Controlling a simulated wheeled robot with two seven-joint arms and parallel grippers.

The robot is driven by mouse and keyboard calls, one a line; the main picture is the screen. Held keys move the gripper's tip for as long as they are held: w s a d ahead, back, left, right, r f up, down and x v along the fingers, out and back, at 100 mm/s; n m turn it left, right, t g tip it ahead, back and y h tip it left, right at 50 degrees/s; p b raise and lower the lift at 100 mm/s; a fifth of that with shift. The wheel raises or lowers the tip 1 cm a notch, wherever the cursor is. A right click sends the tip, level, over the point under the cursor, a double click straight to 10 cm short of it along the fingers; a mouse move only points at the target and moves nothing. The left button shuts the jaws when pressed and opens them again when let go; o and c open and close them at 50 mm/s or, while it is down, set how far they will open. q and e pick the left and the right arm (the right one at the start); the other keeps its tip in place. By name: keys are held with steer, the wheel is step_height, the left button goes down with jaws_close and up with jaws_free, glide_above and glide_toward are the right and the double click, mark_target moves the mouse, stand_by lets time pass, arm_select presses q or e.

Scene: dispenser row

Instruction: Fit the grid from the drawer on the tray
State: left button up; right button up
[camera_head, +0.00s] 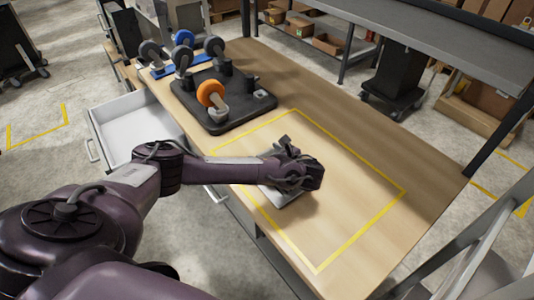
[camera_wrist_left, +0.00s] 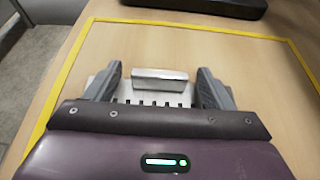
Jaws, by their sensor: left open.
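A light metal slotted piece (camera_wrist_left: 150,98) with a raised block (camera_wrist_left: 160,80) on it lies inside the yellow outline on the table. It looks like the grid; I cannot tell whether a separate tray is beneath it. In the head view a pale edge of this metalwork (camera_head: 281,196) shows under my left gripper (camera_head: 303,178), which hides the rest. In the left wrist view my left gripper (camera_wrist_left: 159,72) is open, one finger on each side of the raised block, with gaps to it. The drawer (camera_head: 130,122) stands open, and its visible white inside looks empty. My right gripper is not in view.
A black board (camera_head: 250,105) on the table holds an orange-wheeled dispenser (camera_head: 211,95) and dark holders. A blue base (camera_head: 172,69) with grey and blue wheels stands behind. The wooden table (camera_head: 355,160) is clear right of my gripper. Metal shelving (camera_head: 420,35) stands beyond.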

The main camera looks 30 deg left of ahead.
arm_select(q)
steer(key=shift+r, duration=0.1)
steer(key=b+v, duration=0.1)
steer(key=v, duration=0.8)
steer(key=shift+d, duration=0.2)
steer(key=d+r+p, duration=0.1)
steer(key=p, duration=0.2)
steer(key=shift+s+d+r, duration=0.15)
steer(key=shift+s+d, duration=0.05)
steer(key=shift+s, duration=0.05)
steer(key=shift+s+d+p, duration=0.25)
steer(key=shift+d+p, duration=0.15)
steer(key=shift+p, duration=0.15)
